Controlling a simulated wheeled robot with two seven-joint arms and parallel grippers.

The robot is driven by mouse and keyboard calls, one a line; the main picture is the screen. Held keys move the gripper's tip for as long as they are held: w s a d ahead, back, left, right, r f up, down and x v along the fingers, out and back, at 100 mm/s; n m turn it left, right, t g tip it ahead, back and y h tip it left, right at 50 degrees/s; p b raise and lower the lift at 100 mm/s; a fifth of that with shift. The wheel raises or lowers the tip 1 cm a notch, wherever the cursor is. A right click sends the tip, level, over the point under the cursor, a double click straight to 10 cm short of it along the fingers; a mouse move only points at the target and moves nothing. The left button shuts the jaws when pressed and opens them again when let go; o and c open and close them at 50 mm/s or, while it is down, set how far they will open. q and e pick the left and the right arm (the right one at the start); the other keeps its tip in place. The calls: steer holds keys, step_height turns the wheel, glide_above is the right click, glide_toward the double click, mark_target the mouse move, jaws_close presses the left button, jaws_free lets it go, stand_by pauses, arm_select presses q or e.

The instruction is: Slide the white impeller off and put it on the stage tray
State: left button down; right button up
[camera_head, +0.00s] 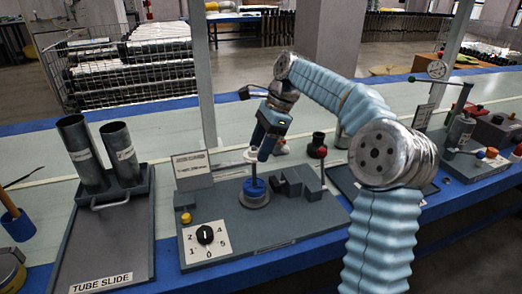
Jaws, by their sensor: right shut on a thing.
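My right gripper (261,154) reaches down over the pump stand, its fingers pointing at the post. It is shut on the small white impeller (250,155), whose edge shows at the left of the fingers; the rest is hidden. The impeller is near the top of the upright post. Whether it is still around the post cannot be told. A blue ring (254,187) sits lower on the post, above a round grey base (254,200). A dark tray (337,181) lies to the right, partly hidden by my arm; I cannot tell whether it is the stage tray. My left gripper is not in view.
Grey stepped blocks (298,182) stand just right of the post. A dial panel (205,241) and a sign (192,170) are on the stand's left. A tube slide board (112,240) with two metal tubes stands farther left.

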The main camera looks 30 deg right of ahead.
steer(key=shift+r, duration=3.25)
